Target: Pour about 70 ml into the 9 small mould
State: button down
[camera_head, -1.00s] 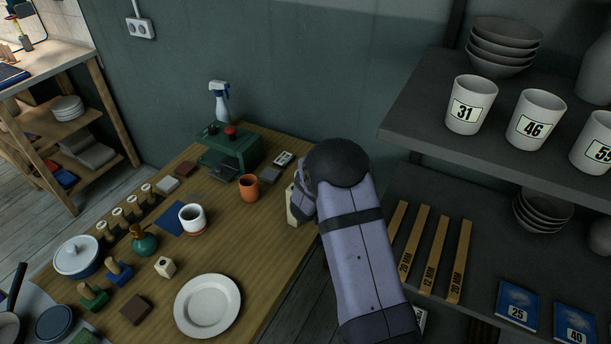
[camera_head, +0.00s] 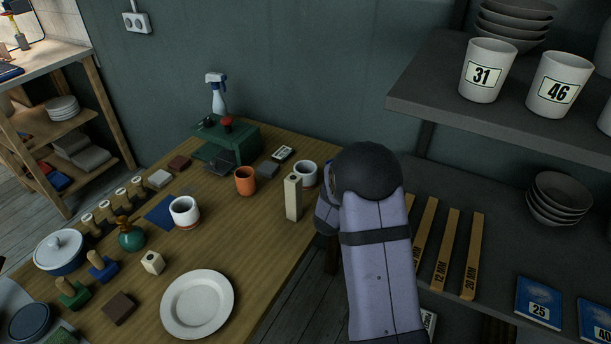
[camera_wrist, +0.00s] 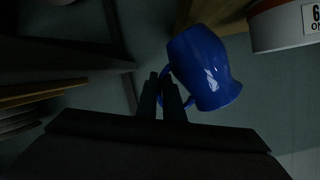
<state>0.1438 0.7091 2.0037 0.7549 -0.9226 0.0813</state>
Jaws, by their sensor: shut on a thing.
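In the wrist view my gripper (camera_wrist: 166,88) is shut on the handle of a glossy blue jug (camera_wrist: 200,62). The jug lies across the picture, right of the fingers; its contents are not visible. Two cream blocks with a dark hole on top stand on the wooden table: a tall block (camera_head: 293,198) just left of my arm, and a small block (camera_head: 152,262) near the front left. No number is readable on either, so I cannot tell which is the 9 small mould.
A white cup (camera_head: 306,174), an orange cup (camera_head: 245,181), another white cup (camera_head: 184,212) and a white plate (camera_head: 198,303) stand on the table. A grey shelf (camera_head: 450,105) with numbered cups is on the right. A red-striped white container (camera_wrist: 285,25) shows in the wrist view.

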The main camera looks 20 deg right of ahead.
jog(key=shift+s+d+f+m+t+y+b, duration=0.15)
jog(key=shift+s+d+m+t+y+b, duration=0.15)
jog(key=shift+m+b, duration=0.55)
jog(key=shift+s+d+f+m+t+y+b, duration=0.15)
jog(key=shift+d+m+b, duration=0.25)
jog(key=shift+b, duration=0.95)
jog(key=shift+r, duration=0.1)
